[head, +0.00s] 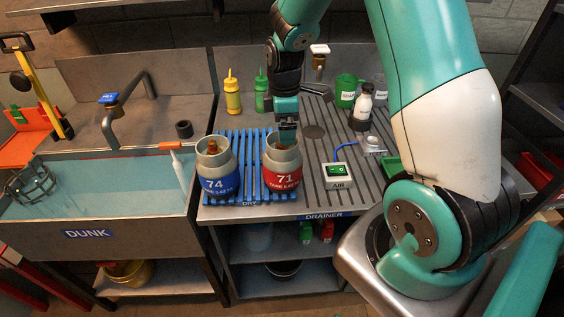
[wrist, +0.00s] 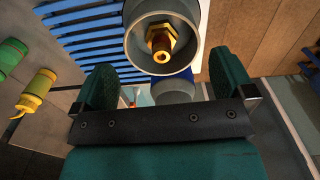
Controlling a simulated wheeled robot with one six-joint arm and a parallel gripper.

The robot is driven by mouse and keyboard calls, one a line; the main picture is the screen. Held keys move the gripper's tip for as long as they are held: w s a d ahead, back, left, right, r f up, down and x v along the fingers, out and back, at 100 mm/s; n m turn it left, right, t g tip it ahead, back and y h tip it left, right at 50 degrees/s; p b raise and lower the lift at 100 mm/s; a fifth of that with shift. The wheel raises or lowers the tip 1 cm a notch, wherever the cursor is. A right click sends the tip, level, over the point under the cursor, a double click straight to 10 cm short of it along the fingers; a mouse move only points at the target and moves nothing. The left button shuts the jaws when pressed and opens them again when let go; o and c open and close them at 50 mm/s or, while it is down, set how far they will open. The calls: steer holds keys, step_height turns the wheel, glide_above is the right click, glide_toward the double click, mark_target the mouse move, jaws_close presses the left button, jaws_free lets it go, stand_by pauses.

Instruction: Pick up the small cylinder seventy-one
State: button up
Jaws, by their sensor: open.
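Cylinder seventy-one (head: 283,168) is grey with a red band marked 71 and stands upright on the blue slatted rack in the head view. My gripper (head: 287,126) is just above and behind its top, pointing down. In the wrist view my gripper's (wrist: 163,80) two dark green fingers are spread apart with nothing held. A grey cylinder collar with a brass valve (wrist: 160,42) shows beyond the fingers, toward the top centre. It appears to be cylinder seventy-one, though its label is hidden there.
Cylinder 74 (head: 218,168), with a blue band, stands close to the left on the same rack (head: 250,150). A white AIR switch box (head: 337,176) sits to the right. Yellow (head: 233,95) and green (head: 261,92) bottles stand behind. The water-filled dunk sink (head: 100,190) is at left.

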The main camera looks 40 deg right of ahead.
mark_target(282, 161)
steer(key=shift+a+f+p, duration=0.2)
steer(key=shift+f+p, duration=1.05)
steer(key=shift+f, duration=1.6)
steer(key=shift+w, duration=0.1)
steer(key=c, duration=1.5)
steer(key=shift+r, duration=0.1)
